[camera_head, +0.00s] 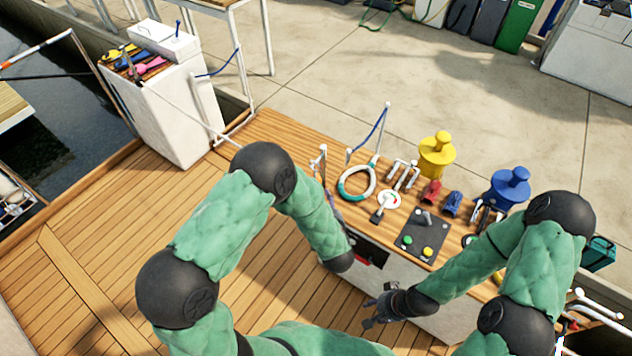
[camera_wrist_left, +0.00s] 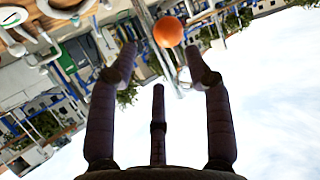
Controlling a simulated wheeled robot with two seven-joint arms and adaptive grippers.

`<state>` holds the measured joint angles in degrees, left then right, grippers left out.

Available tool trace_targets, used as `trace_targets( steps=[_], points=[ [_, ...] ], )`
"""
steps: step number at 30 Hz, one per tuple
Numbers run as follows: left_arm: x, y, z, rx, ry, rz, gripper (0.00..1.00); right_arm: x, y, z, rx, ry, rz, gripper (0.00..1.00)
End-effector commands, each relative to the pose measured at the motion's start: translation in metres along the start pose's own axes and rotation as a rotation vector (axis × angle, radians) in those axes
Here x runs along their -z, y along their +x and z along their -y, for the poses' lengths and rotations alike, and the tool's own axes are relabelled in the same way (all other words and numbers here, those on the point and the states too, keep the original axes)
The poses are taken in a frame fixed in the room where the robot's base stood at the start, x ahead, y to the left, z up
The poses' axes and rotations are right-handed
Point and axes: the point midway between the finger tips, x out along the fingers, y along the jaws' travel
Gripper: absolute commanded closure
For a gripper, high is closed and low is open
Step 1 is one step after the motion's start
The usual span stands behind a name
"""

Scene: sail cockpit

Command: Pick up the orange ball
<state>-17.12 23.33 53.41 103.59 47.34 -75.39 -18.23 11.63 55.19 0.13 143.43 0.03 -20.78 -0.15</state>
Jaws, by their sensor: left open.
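The orange ball (camera_wrist_left: 167,31) shows in the left wrist view, beyond the fingertips and near the top centre. I do not make it out in the head view. My left gripper (camera_wrist_left: 165,62) is open, with its fingers spread and nothing between them. The ball lines up with the gap between the two outer fingers but looks apart from them. In the head view the left hand is hidden around the end of my left forearm. My right gripper (camera_head: 378,306) hangs in front of the console, with its fingers spread and empty.
The console top (camera_head: 290,132) carries a yellow winch (camera_head: 437,155), a blue winch (camera_head: 509,188), a white-and-teal ring (camera_head: 357,183) and a dark button panel (camera_head: 421,236). A white cabinet (camera_head: 178,125) stands at the left. The wooden deck (camera_head: 110,235) is clear at left.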

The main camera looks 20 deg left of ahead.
Motion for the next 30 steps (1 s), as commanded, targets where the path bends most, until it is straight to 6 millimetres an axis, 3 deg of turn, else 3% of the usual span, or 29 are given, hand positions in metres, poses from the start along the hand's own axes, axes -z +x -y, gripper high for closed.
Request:
trace_targets(
  steps=[4,12,22,30],
  points=[
    [0.008,0.004,0.002,0.022,-0.002,-0.03,0.5,0.0,0.001,0.0,0.0,-0.001,0.001,0.6],
    [0.007,0.043,0.003,0.021,-0.002,-0.028,0.5,0.0,0.012,-0.004,0.0,-0.001,0.001,0.6],
    [0.009,0.062,0.003,0.019,-0.002,-0.028,0.5,0.0,0.018,-0.006,0.0,0.0,0.001,0.6],
    [0.01,0.099,0.005,0.02,-0.001,-0.026,0.5,0.001,0.032,-0.011,0.0,0.0,0.001,0.6]
  ],
)
